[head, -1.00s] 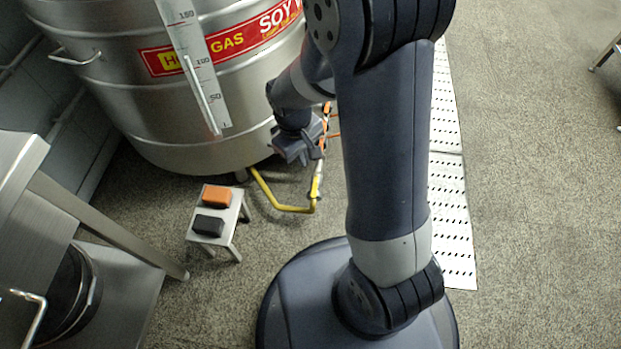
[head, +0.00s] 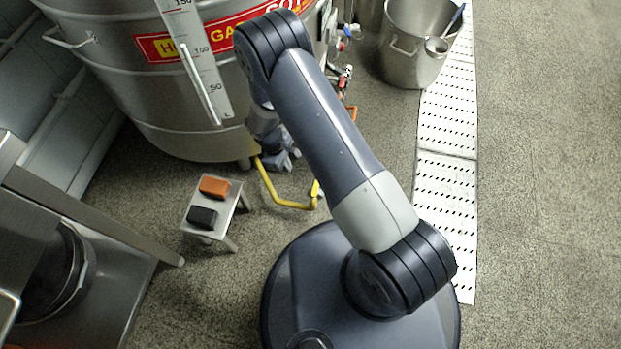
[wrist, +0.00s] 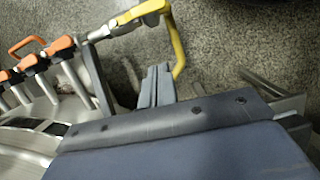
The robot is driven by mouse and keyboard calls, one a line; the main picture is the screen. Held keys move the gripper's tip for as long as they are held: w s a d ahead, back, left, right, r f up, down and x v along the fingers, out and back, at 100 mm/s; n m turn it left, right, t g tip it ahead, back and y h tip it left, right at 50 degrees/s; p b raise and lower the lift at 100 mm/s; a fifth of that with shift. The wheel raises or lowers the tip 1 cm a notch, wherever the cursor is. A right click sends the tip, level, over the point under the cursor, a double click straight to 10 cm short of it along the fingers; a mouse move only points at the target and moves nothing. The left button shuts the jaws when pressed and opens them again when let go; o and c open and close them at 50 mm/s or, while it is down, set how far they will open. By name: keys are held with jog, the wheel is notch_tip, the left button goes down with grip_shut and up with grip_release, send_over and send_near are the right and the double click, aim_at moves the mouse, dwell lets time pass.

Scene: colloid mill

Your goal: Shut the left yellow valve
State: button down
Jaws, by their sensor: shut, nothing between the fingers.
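A yellow valve handle (wrist: 140,12) shows at the top of the wrist view, on a grey pipe with a bent yellow pipe (wrist: 180,50) beside it. In the head view, the yellow pipe (head: 275,192) runs low in front of the steel tank, with a yellow piece (head: 315,190) at its right end. My gripper (wrist: 157,78) is shut and empty, left of the yellow pipe and below the handle in the wrist view. In the head view, my gripper (head: 287,160) is by the tank's lower edge, partly hidden by my arm. I cannot tell whether it touches the pipe.
Several orange handles (wrist: 62,44) line the pipes at the left of the wrist view. The steel tank (head: 150,100) fills the back left. A small stool (head: 218,222) holds an orange and a black block. A steel pot (head: 405,60) stands back right. Floor at right is clear.

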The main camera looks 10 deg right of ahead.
aim_at(315, 189)
jog(key=shift+f, duration=0.45)
jog(key=shift+s+d+f+b, duration=0.5)
jog(key=shift+d+f, duration=0.5)
jog(key=shift+f, duration=0.6)
jog(key=shift+s+d+f+b, duration=0.25)
jog(key=shift+d+f+b, duration=0.55)
jog(key=shift+f, duration=0.8)
jog(key=shift+s+d+f+b, duration=0.45)
jog(key=shift+d+f, duration=0.7)
jog(key=shift+f, duration=0.45)
